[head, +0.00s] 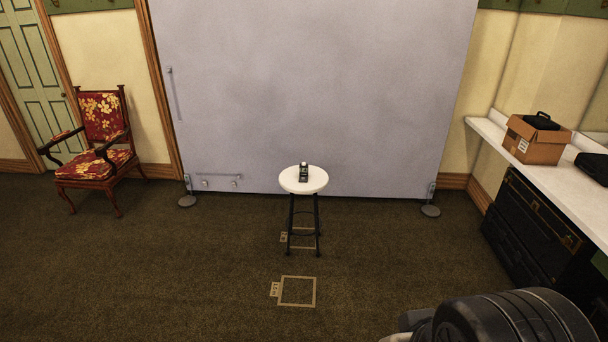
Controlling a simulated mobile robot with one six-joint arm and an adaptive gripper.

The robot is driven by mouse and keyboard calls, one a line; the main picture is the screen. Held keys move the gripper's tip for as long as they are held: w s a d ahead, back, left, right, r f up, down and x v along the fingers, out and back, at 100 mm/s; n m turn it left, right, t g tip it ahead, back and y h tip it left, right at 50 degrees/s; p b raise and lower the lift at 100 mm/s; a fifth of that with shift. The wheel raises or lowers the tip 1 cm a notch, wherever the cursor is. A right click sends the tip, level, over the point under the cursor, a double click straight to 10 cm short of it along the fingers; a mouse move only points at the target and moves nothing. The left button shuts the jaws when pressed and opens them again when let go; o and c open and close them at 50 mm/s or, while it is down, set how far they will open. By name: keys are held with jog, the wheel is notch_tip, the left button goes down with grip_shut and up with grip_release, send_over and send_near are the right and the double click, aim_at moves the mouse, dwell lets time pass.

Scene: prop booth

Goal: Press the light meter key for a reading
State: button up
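A small dark light meter (304,173) with a pale top end lies on the round white seat of a stool (288,183) in the head view. The stool has dark legs and stands in front of a large grey panel. The meter is too small here to make out its key. Part of my arm shows at the bottom right, well apart from the stool. My gripper is not in the picture.
Tape squares (297,304) mark the carpet in front of and under the stool. A red floral armchair (101,150) stands left. A white counter (555,165) with a cardboard box (536,140) runs along the right. Carpet around the stool is clear.

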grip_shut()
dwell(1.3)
